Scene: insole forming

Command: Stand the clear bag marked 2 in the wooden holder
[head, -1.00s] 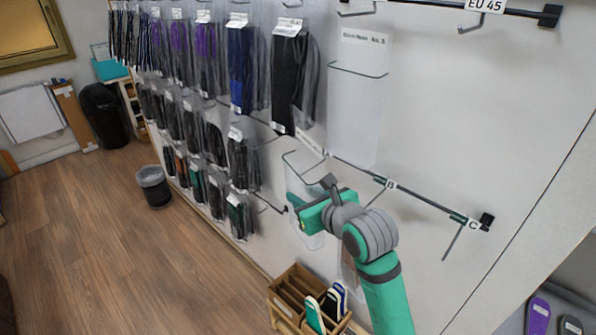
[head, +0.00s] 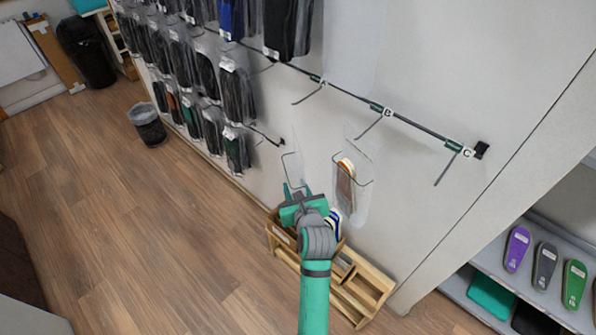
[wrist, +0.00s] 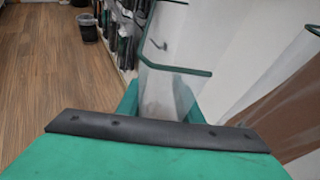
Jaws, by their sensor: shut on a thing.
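My gripper (head: 298,203) is low in front of the wall, above the left part of the wooden holder (head: 372,288). It is shut on a clear bag (head: 292,167), which rises above the fingers with its dark rim at the top. The bag also shows in the wrist view (wrist: 165,88), upright and open at the top, looking empty. No mark on it can be read. My gripper hides the bag's lower end, so I cannot tell whether it touches the holder.
A second clear bag (head: 348,190) with a brown insole stands close to the right. Hooks on a wall rail (head: 420,131), hanging packs (head: 235,95) and a shelf of insoles (head: 545,262) are around.

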